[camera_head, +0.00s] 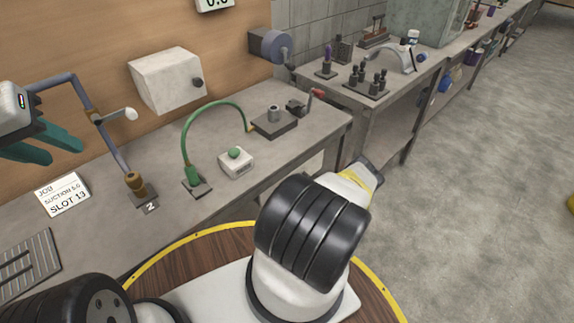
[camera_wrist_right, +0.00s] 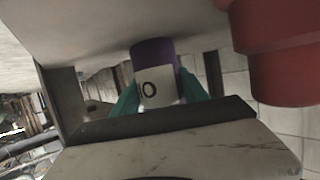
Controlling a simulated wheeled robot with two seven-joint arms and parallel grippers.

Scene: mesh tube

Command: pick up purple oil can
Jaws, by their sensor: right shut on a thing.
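In the right wrist view, a purple can (camera_wrist_right: 153,50) with a white label and dark marking sits between the teal fingers of my right gripper (camera_wrist_right: 158,98). The gripper is shut on it. Its lower part is hidden behind the gripper body. In the head view my right arm reaches toward the bench; its fingers and the held can are hidden there. My left gripper (camera_head: 42,146) is at the left edge above the bench, its teal fingers apart and empty.
A large red object (camera_wrist_right: 280,50) is close at upper right in the right wrist view. The grey bench (camera_head: 100,235) holds a green hose (camera_head: 188,130), a white button box (camera_head: 236,162) and a bent pipe stand (camera_head: 85,100). A second bench (camera_head: 400,95) carries dark bottles (camera_head: 371,82).

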